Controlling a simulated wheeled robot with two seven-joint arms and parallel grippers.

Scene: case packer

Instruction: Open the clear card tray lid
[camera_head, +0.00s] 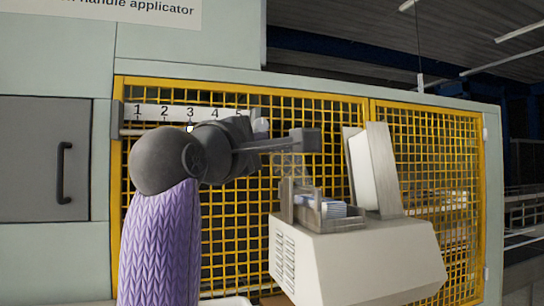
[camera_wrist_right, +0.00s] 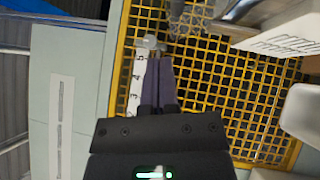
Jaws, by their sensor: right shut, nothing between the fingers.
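The card tray (camera_head: 333,222) sits on top of the cream machine, with pale blue-white cards (camera_head: 333,208) in it. A see-through panel, seemingly its clear lid (camera_head: 290,166), shows faintly above the tray's left end against the yellow mesh; its exact angle is hard to tell. It seems to show also at the top of the right wrist view (camera_wrist_right: 186,18). My right gripper (camera_head: 303,141) is shut and empty, above the tray and close to the panel's top; I cannot tell if they touch. Its closed fingers (camera_wrist_right: 160,65) show in the wrist view. My left gripper is out of view.
A numbered scale (camera_head: 178,113) with a rounded knob (camera_head: 261,127) runs along the yellow mesh guard (camera_head: 432,150), behind my right arm. The cream machine (camera_head: 360,262) carries a tilted white panel (camera_head: 372,170) right of the tray. A grey door (camera_head: 40,160) is at left.

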